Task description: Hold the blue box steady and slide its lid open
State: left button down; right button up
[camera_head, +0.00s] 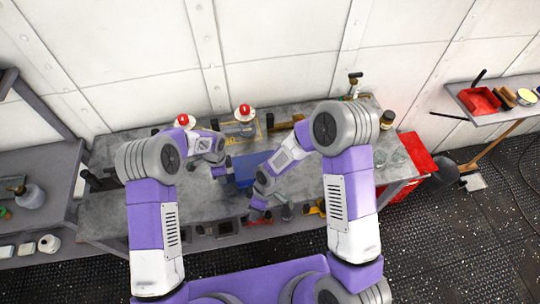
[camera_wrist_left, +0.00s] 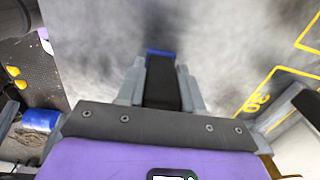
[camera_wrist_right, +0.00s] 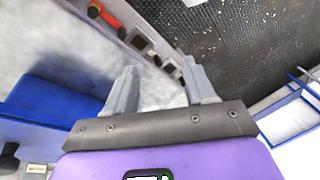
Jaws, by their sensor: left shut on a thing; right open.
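The blue box (camera_head: 250,162) lies on the grey workbench between my two arms, partly covered by my right forearm. My left gripper (camera_head: 226,170) is at its left side. In the left wrist view the left gripper's fingers (camera_wrist_left: 160,82) close around a dark piece with a blue edge (camera_wrist_left: 160,52), apparently part of the box. My right gripper (camera_head: 262,208) is near the bench's front edge. In the right wrist view its fingers (camera_wrist_right: 160,88) are apart and empty, with the box (camera_wrist_right: 62,108) beside them at left. I cannot tell how far the lid is open.
Two red-topped items, one a bottle (camera_head: 245,118), stand at the back of the bench. Small items (camera_head: 225,228) line its front edge. Glass jars (camera_head: 398,158) and a red cabinet (camera_head: 415,158) are at right. Yellow floor-style markings (camera_wrist_left: 262,100) show on the bench top.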

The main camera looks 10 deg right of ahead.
jog(key=w+d+r+m+t+h, duration=0.1)
jog(key=w+d+r, duration=0.3)
jog(key=w+r, duration=0.4)
jog(key=w+d+r+m+h, duration=0.15)
jog(key=w+d+r, duration=0.25)
jog(key=w+r, duration=0.5)
send_near(256, 163)
jog(key=d+f, duration=0.5)
jog(key=shift+s+d+f, duration=0.15)
jog(key=shift+s+f, duration=0.1)
jog(key=shift+s, duration=0.15)
jog(key=shift+c, duration=0.5)
grip_shut()
jog(key=shift+d, duration=0.1)
